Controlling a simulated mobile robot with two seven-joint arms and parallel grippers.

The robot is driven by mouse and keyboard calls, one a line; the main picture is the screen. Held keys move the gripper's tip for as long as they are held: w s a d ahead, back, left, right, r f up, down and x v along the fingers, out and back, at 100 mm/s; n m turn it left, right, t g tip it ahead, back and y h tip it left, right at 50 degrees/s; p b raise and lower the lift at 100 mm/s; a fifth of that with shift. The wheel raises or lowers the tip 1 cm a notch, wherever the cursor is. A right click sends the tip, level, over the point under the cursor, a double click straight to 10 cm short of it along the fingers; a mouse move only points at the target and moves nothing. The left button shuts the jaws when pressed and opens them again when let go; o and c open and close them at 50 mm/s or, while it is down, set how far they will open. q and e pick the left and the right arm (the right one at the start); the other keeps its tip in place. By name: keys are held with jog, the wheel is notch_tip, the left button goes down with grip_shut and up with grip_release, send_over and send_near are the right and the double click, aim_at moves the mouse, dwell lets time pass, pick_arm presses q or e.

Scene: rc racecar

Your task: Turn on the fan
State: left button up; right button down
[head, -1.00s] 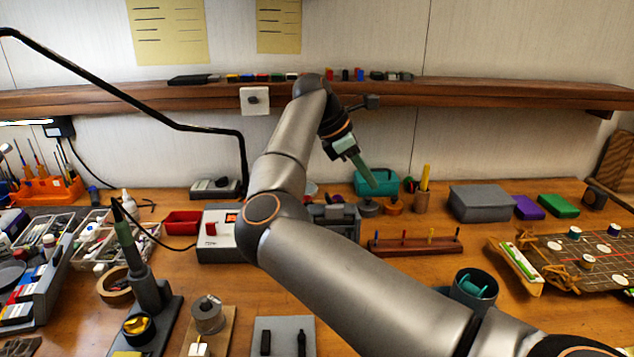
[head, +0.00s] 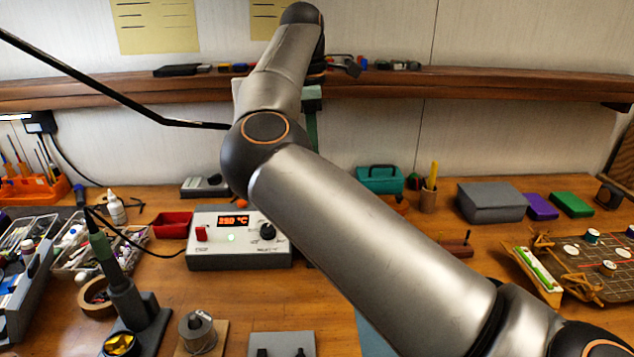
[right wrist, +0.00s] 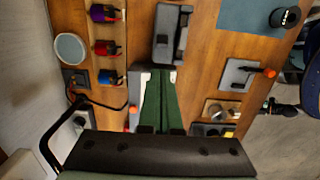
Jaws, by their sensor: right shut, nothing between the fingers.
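I cannot pick out a fan for certain in either view. A white plate (head: 237,88) on the shelf edge is almost wholly hidden behind my right arm; its small dark knob is out of sight. My right gripper's green fingers (head: 311,125) hang below the shelf, partly behind my arm. The right wrist view shows the fingers (right wrist: 160,103) shut and empty, over the bench in that picture. My left gripper is not in view.
A soldering station (head: 238,240) with a red switch and lit orange display stands below my arm. A wooden shelf (head: 520,88) crosses the wall. A teal toolbox (head: 380,180), grey box (head: 490,201) and soldering iron stand (head: 130,300) are on the crowded bench.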

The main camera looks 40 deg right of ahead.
jog(key=f, duration=1)
jog(key=shift+s+d+b, duration=0.3)
jog(key=shift+r, duration=0.1)
